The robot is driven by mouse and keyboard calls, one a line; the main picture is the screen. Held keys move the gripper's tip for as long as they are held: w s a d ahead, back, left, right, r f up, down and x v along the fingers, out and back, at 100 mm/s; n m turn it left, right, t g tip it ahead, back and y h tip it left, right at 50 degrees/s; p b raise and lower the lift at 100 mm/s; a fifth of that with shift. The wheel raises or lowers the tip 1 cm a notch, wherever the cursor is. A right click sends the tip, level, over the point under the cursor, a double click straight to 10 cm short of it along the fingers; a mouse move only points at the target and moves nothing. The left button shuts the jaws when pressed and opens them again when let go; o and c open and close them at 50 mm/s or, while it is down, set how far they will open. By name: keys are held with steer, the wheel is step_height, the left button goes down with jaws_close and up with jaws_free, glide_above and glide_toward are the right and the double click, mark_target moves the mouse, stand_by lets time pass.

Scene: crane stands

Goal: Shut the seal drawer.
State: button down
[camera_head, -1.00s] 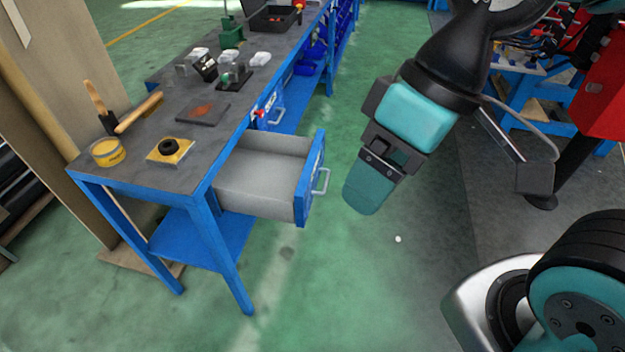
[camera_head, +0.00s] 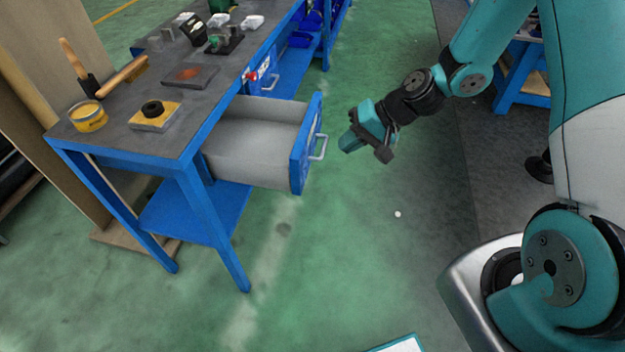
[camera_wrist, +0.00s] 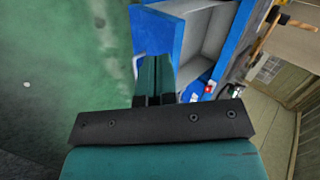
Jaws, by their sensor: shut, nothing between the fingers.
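The seal drawer (camera_head: 252,154) stands pulled well out of the near end of the blue workbench. Its grey inside looks empty. Its blue front (camera_head: 307,143) carries a metal bar handle (camera_head: 319,147). My gripper (camera_head: 348,143) is shut and empty, just right of the handle, with a small gap showing in the head view. In the wrist view my shut fingers (camera_wrist: 155,72) point at the drawer's blue front (camera_wrist: 158,35) and cover part of it. Whether the fingertips touch it cannot be told there.
The workbench top (camera_head: 125,107) holds a yellow tin (camera_head: 88,117), a brush (camera_head: 124,80), a black ring on a yellow block (camera_head: 154,115) and a dark plate (camera_head: 188,76). A closed drawer (camera_head: 263,75) lies farther along. The green floor (camera_head: 350,240) before the drawer is clear.

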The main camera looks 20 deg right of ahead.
steer(key=w+d+f+m+t, duration=0.1)
steer(key=d+f+m+t, duration=0.2)
steer(key=f, duration=0.6)
steer(key=g+p, duration=0.1)
steer(key=p, duration=0.1)
glide_toward(303, 178)
steer(key=x, duration=0.5)
steer(key=shift+w+f, duration=0.1)
steer(key=shift+f, duration=0.3)
steer(key=shift+w+a+f, duration=0.1)
steer(key=shift+w+a, duration=0.25)
steer(key=shift+a, duration=0.1)
